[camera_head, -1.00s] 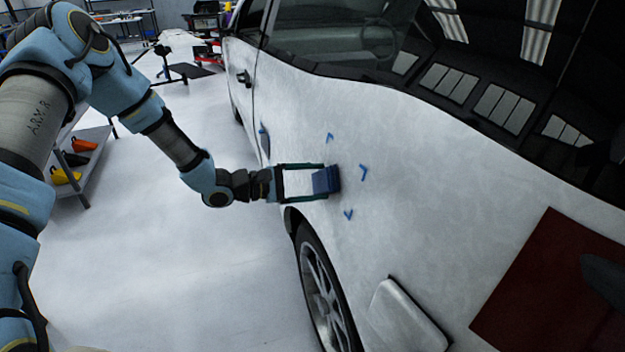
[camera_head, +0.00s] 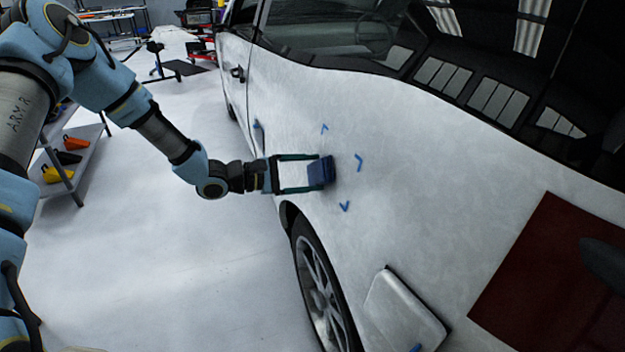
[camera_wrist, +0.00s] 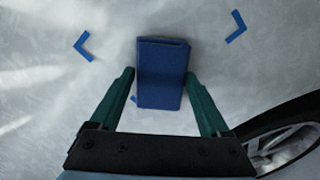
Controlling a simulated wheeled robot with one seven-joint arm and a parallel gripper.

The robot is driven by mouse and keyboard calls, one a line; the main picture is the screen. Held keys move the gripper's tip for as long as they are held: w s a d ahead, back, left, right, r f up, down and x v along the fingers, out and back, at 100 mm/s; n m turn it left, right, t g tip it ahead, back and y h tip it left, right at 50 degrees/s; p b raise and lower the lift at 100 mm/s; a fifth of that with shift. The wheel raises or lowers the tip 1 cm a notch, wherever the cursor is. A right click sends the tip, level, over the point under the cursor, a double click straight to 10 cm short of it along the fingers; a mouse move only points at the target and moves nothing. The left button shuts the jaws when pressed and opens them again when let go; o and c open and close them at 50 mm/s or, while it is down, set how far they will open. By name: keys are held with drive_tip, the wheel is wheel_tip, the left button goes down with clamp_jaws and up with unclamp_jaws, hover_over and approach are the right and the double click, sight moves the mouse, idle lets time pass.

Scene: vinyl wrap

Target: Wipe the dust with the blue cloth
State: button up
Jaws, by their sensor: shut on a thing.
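The blue cloth (camera_head: 320,171) is a folded dark blue block against the white car side panel (camera_head: 420,160), above the wheel. My gripper (camera_head: 305,173) is shut on it, with the fingers reaching toward the panel. In the wrist view the cloth (camera_wrist: 161,73) sits between the green fingertips (camera_wrist: 160,78). Blue corner marks (camera_head: 359,162) on the panel surround the cloth area, and two show clearly in the wrist view (camera_wrist: 236,27). The panel looks mottled and greyish; I cannot tell the dust apart from the surface.
A car wheel (camera_head: 320,285) is below the gripper. A dark red patch (camera_head: 545,275) lies on the panel at right, and a white square flap (camera_head: 405,310) is lower. A shelf with bins (camera_head: 75,160) stands at left. The floor between is clear.

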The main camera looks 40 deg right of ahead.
drive_tip(key=shift+w+d, duration=0.3)
drive_tip(key=shift+w, duration=0.1)
drive_tip(key=shift+r, duration=0.1)
drive_tip(key=shift+w+a, duration=0.15)
drive_tip(key=shift+a, duration=0.1)
drive_tip(key=shift+s+p+v, duration=0.15)
drive_tip(key=shift+p+v, duration=0.15)
drive_tip(key=shift+v, duration=1.05)
drive_tip(key=shift+s+p+v, duration=0.15)
drive_tip(key=shift+p+v, duration=0.15)
drive_tip(key=shift+v, duration=1.05)
drive_tip(key=shift+a+r, duration=0.15)
drive_tip(key=shift+a, duration=0.05)
drive_tip(key=shift+p+v, duration=0.3)
drive_tip(key=shift+v, duration=1.05)
drive_tip(key=shift+r, duration=0.15)
